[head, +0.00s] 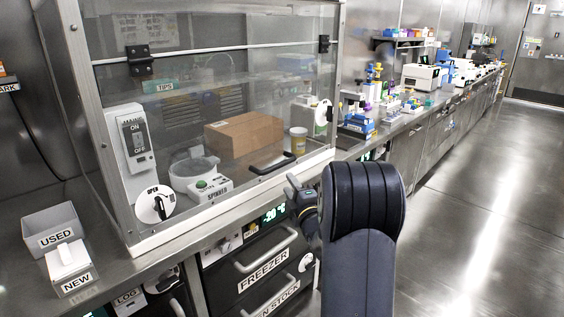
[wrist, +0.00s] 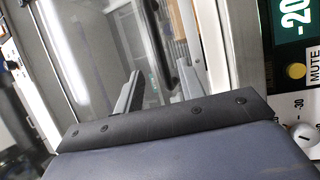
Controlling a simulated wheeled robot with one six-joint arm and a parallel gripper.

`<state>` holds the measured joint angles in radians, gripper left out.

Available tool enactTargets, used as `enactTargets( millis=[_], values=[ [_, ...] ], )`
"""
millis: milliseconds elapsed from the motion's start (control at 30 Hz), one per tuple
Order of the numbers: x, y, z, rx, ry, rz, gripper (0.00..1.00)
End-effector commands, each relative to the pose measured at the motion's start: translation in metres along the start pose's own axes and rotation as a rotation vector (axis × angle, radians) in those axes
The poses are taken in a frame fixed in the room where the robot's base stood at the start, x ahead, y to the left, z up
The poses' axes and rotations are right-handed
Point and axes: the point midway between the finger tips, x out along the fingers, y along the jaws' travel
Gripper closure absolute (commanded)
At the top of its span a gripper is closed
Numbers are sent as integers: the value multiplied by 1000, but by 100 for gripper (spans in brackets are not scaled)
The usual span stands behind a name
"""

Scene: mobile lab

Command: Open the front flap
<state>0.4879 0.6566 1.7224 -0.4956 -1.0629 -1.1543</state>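The front flap (head: 225,100) is the clear panel on the front of the metal-framed cabinet, and it looks lowered. Its black bar handle (head: 272,164) is near the lower right edge. A white dial (head: 155,204) marked OPEN, with a black pointer, sits at its lower left; another white dial (head: 323,112) is at the right. My gripper (head: 296,184) is just below and right of the handle, partly hidden by my arm. In the wrist view my two grey fingers (wrist: 163,75) are spread apart, with the dark handle (wrist: 165,55) appearing between them; contact cannot be told.
Behind the flap are a cardboard box (head: 244,135), a spinner (head: 200,178) and a yellow-labelled cup (head: 298,140). Below are freezer drawers (head: 265,262) with protruding handles. USED (head: 52,228) and NEW (head: 68,268) bins stand left. The floor at right is clear.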

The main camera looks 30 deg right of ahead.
Motion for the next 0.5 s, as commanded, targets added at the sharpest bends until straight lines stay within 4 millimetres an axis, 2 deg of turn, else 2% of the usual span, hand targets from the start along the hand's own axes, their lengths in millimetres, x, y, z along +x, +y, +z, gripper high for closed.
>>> enactTargets(
  millis=[500],
  values=[
    [80,1,-1,1,2,2,62]
  ],
)
